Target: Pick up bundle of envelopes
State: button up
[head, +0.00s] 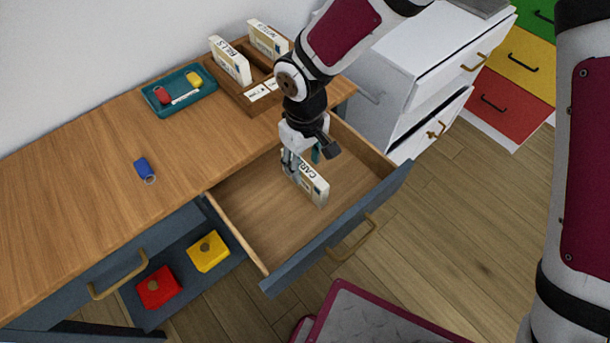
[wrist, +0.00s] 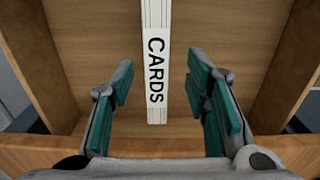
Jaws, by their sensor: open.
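The bundle of envelopes (head: 307,181) is a white block marked "CARDS", standing on edge inside the open drawer (head: 253,221). In the wrist view the bundle (wrist: 155,65) runs upright in the picture, its lettered face toward the camera. My gripper (head: 303,160) is down in the drawer at the bundle and hides part of it in the head view. In the wrist view my gripper (wrist: 162,92) is open, with one teal-padded finger on each side of the bundle. A gap shows between each finger and the bundle.
The wooden desk top (head: 85,180) holds a teal tray (head: 180,107), a blue spool-like object (head: 145,170) and a wooden organizer (head: 258,107) with bundles marked "BILLS" and "NOTES". A lower drawer (head: 180,262) holds red and yellow items. The drawer's sides (wrist: 44,65) flank my gripper.

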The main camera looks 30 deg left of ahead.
aim_at(304, 166)
jog(key=f, duration=0.5)
jog(key=shift+w+a, duration=0.2)
jog(key=shift+w, duration=0.05)
jog(key=shift+c, duration=0.3)
grip_shut()
